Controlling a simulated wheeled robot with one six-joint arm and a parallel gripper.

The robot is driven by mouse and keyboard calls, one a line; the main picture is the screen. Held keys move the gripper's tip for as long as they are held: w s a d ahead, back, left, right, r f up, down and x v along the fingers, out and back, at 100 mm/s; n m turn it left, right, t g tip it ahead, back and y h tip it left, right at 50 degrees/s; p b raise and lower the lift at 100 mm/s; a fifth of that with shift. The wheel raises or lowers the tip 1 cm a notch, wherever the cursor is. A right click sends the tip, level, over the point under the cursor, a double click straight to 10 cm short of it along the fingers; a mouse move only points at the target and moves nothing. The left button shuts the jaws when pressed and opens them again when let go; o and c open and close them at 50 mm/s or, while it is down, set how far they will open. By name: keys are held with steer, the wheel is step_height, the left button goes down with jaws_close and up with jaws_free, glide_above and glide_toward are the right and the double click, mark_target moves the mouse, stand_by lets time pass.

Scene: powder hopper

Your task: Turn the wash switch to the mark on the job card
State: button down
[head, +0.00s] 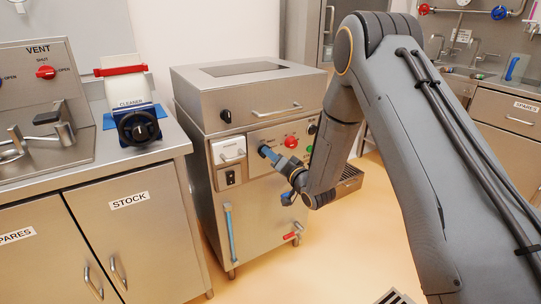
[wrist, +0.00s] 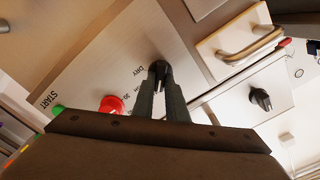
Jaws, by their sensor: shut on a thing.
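A dark knob (wrist: 159,64) on the metal control panel (wrist: 100,62), in the wrist view, has DRY and smaller, partly hidden marks printed around it. My gripper (wrist: 161,78) is shut on this knob, which appears to be the wash switch. In the head view, my gripper (head: 267,152) reaches the left part of the machine's front panel and hides the knob. Its pointer direction cannot be read. No job card can be made out in either view.
Another black knob (head: 226,116) is above that. A counter (head: 165,150) stands left of the machine.

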steer(key=c, duration=1.8)
jaws_free()
steer(key=shift+o, duration=0.2)
steer(key=shift+s, duration=0.1)
steer(key=v, duration=0.7)
steer(key=shift+s+d, duration=0.2)
steer(key=shift+s, duration=0.1)
